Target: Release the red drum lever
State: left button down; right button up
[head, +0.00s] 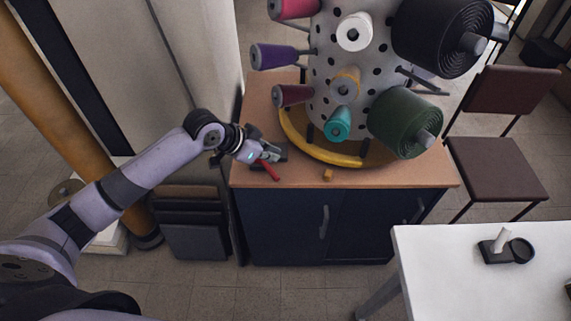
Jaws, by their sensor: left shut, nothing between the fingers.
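The red lever (270,171) is a short red bar near the front left of the wooden cabinet top. It lies just below my left gripper (277,154), which partly hides its upper end. My left gripper is shut and empty. I cannot tell whether it touches the lever. The drum (331,103) is a pale upright cylinder with dark holes and several coloured spools on pegs. It stands on a round base with a yellow rim (333,157), right of the gripper. My right gripper is not in view.
The cabinet (290,222) has dark doors and a wooden top, with a small orange block (327,175) near its front edge. A big green spool (402,124) juts right. A white table (450,275) stands front right, and a brown chair (497,168) behind it.

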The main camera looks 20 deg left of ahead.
aim_at(268, 166)
pick_arm(q)
jog(key=shift+w+a+r, duration=0.15)
jog(key=shift+a+r, duration=0.05)
jog(key=shift+r, duration=0.3)
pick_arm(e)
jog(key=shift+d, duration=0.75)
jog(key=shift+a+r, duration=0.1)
pick_arm(q)
jog(key=shift+w+d+f, duration=0.25)
jog(key=shift+f, duration=0.05)
jog(key=p+x, duration=0.1)
jog(key=x, duration=0.8)
jog(key=shift+w+d+f, duration=0.15)
jog(key=shift+f, duration=0.05)
jog(key=s+a+p, duration=0.2)
jog(key=s, duration=0.1)
jog(key=shift+a, duration=0.3)
jog(key=shift+s+a, duration=0.2)
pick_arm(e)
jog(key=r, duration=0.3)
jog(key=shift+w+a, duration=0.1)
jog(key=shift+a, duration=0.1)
